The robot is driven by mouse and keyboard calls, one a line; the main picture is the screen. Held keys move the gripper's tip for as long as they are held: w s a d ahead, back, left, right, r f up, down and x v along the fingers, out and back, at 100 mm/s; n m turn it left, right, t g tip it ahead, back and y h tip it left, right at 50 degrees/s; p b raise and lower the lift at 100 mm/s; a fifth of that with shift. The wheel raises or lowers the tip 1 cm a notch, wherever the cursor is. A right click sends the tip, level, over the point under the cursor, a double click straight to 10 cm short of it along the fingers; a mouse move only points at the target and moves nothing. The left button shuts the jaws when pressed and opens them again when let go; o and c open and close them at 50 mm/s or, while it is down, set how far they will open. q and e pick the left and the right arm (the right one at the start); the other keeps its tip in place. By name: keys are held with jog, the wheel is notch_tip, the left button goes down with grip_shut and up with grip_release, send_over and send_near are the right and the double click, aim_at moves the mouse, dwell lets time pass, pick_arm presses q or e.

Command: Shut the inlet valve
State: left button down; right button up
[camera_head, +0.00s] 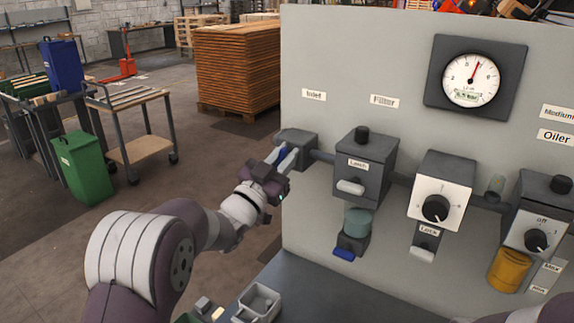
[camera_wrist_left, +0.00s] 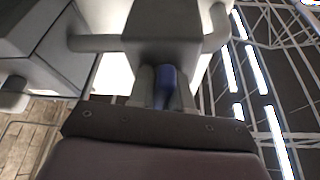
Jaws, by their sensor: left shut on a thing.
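The inlet valve (camera_head: 297,144) is a grey block on the panel's left edge, below the "Inlet" label (camera_head: 314,95). Its blue handle (camera_head: 283,153) sits between the fingers of my left gripper (camera_head: 282,158), which is shut on it. In the left wrist view the blue handle (camera_wrist_left: 165,86) shows between both fingers (camera_wrist_left: 163,92), under the grey valve body (camera_wrist_left: 165,22). The fingers hide part of the handle, and I cannot tell its exact angle. My right gripper is not in view.
Right of the valve, a pipe leads to a grey filter box (camera_head: 364,172), a white-faced knob unit (camera_head: 440,190) and an oiler unit (camera_head: 540,225). A red-needled gauge (camera_head: 471,80) is above. A dark ledge (camera_head: 330,292) runs below with a grey tray (camera_head: 259,303).

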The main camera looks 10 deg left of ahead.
pick_arm(q)
jog(key=shift+f+n+t+y+b, duration=0.15)
jog(key=shift+n+y+b, duration=0.2)
jog(key=shift+n, duration=0.5)
jog(key=shift+f+n+t+y+b, duration=0.15)
jog(key=shift+n+y+b, duration=0.15)
jog(key=shift+n, duration=0.55)
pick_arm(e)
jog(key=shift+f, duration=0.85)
pick_arm(q)
jog(key=shift+a+r+n+y, duration=0.1)
jog(key=shift+n+y, duration=0.15)
jog(key=shift+n, duration=0.05)
jog(key=c, duration=1.1)
grip_release()
jog(key=shift+r, duration=0.1)
pick_arm(e)
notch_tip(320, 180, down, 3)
jog(key=b, duration=0.3)
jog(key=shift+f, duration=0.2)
pick_arm(q)
jog(key=v, duration=1.2)
jog(key=shift+s+a+f, duration=0.1)
jog(key=shift+s+f, duration=0.15)
jog(key=shift+f, duration=0.05)
